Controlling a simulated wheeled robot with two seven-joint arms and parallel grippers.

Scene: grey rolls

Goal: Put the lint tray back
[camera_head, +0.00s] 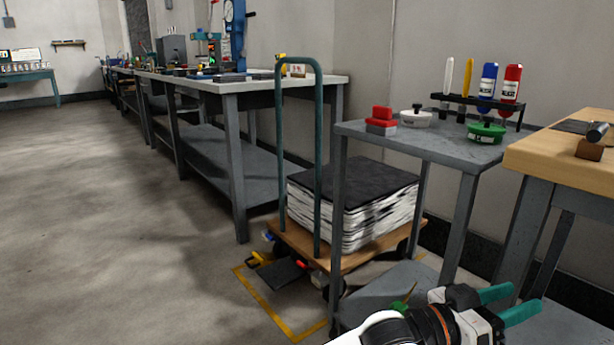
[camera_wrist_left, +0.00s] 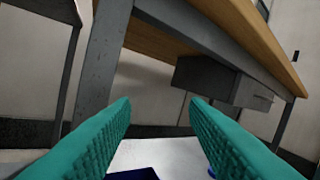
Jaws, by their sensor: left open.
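I cannot make out a lint tray for certain in either view. My left gripper (camera_head: 515,303) is at the lower right of the head view, in front of the grey side table and below the wooden bench top. Its two teal fingers are apart with nothing between them, as the left wrist view (camera_wrist_left: 160,115) also shows. In that view a dark grey drawer-like box (camera_wrist_left: 205,82) hangs under the wooden bench, beyond the fingers. A dark blue thing (camera_wrist_left: 135,174), partly cut off, shows low between them. My right gripper is not in view.
A grey side table (camera_head: 433,143) holds a red block (camera_head: 381,117), a green round item (camera_head: 486,133) and a bottle rack. A wooden workbench (camera_head: 565,160) stands at right. A cart (camera_head: 350,261) with stacked sheets stands behind the table. Open floor (camera_head: 130,200) lies left.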

